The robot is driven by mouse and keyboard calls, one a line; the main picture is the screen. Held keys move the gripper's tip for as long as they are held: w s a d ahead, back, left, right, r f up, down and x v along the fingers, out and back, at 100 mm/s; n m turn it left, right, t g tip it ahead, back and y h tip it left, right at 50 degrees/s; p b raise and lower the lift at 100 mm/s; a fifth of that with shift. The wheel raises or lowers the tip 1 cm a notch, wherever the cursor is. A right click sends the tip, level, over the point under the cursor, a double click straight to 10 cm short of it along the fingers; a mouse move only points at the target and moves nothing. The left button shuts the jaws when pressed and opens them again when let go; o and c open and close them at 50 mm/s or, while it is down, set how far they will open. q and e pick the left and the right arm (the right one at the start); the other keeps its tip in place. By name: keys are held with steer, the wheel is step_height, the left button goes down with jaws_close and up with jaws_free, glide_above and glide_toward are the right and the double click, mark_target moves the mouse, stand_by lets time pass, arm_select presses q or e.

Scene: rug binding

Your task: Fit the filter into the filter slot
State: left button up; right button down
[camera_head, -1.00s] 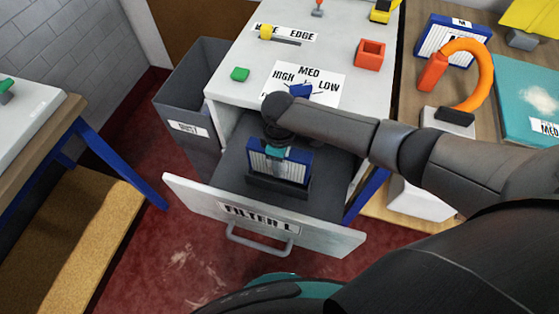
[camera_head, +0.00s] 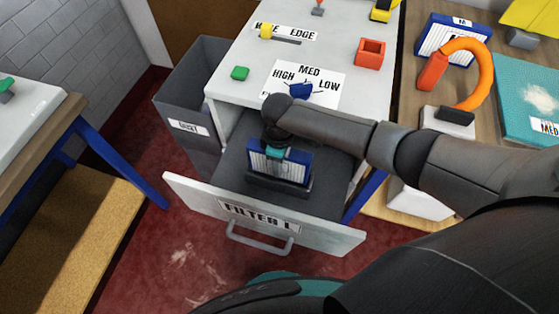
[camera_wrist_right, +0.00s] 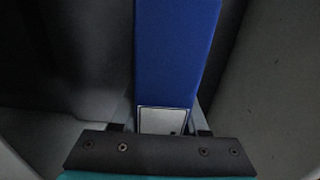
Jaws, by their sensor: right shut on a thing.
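The filter (camera_head: 294,167), a blue frame with white pleats, stands upright in the pulled-out drawer labelled FILTER L. Its lower edge is at the dark filter slot (camera_head: 270,187) on the drawer floor; I cannot tell how deep it sits. My right gripper (camera_head: 275,156) is shut on the filter's top edge from above and hides part of its face. In the right wrist view the blue top edge of the filter (camera_wrist_right: 177,50) runs between the fingers. My left gripper is not in view.
The open drawer's front panel (camera_head: 262,222) has a handle. The grey cabinet top (camera_head: 240,100) holds a green block, a red open box and a dial. A grey bin (camera_head: 186,100) stands left. Another blue-framed filter (camera_head: 452,40) and an orange hose (camera_head: 482,75) are on the right bench.

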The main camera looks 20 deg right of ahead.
steer(key=shift+f+b, duration=0.9)
steer(key=shift+f, duration=0.5)
steer(key=shift+c, duration=1.8)
jaws_free()
steer(key=shift+r, duration=0.1)
step_height(320, 180, up, 15)
steer(key=p, duration=0.5)
